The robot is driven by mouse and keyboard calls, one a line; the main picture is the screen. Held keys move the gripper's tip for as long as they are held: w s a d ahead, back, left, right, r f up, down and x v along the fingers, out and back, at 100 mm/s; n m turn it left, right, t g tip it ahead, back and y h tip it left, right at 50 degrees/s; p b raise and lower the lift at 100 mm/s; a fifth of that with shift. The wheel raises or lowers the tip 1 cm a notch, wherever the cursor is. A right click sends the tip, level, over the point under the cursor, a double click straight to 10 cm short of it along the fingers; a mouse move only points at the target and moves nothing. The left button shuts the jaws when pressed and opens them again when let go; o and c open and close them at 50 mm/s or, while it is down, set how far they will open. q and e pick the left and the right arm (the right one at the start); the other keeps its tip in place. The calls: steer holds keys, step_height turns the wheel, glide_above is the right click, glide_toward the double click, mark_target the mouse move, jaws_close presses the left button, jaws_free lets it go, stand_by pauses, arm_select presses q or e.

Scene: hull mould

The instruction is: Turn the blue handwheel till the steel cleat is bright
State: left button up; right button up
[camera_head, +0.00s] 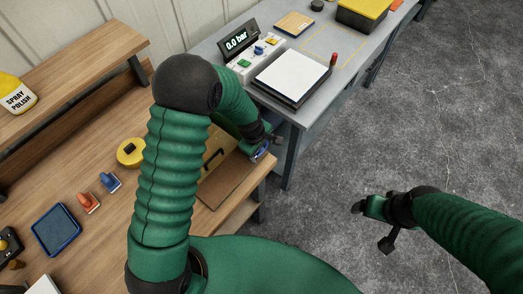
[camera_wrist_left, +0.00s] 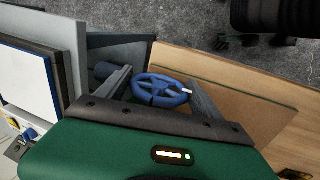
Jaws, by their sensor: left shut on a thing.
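The blue handwheel (camera_wrist_left: 152,99) shows in the left wrist view, a spoked ring between the two grey fingers of my left gripper (camera_wrist_left: 161,86). In the head view the left gripper (camera_head: 264,147) reaches down at the wooden table's right edge, shut on the wheel (camera_head: 259,154), of which only a bit of blue shows. A small pale piece sits at the wheel's right rim in the wrist view; I cannot tell whether it is the steel cleat. My right gripper (camera_head: 369,208) hangs over bare floor, away from everything; its finger opening is unclear.
The wooden table (camera_head: 85,160) holds a yellow round item (camera_head: 130,152), an orange stamp (camera_head: 88,202), a blue stamp (camera_head: 110,181) and a blue-rimmed pad (camera_head: 56,231). A grey bench (camera_head: 222,50) behind carries a 0.0 bar display (camera_head: 238,43) and a white-topped block (camera_head: 291,76). Floor at right is free.

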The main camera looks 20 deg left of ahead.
arm_select(q)
steer(key=shift+w+a+f+t+b, duration=0.15)
steer(key=shift+f+t+b, duration=0.2)
steer(key=shift+t+b, duration=0.25)
steer(key=shift+o, duration=0.2)
steer(key=shift+r+t+h+b, duration=0.3)
steer(key=shift+r+b, duration=0.05)
steer(key=shift+b, duration=0.05)
steer(key=shift+r, duration=0.15)
arm_select(e)
step_height(320, 180, down, 3)
steer(key=shift+s+f, duration=0.1)
steer(key=shift+f, duration=0.1)
arm_select(q)
steer(key=o, duration=1.1)
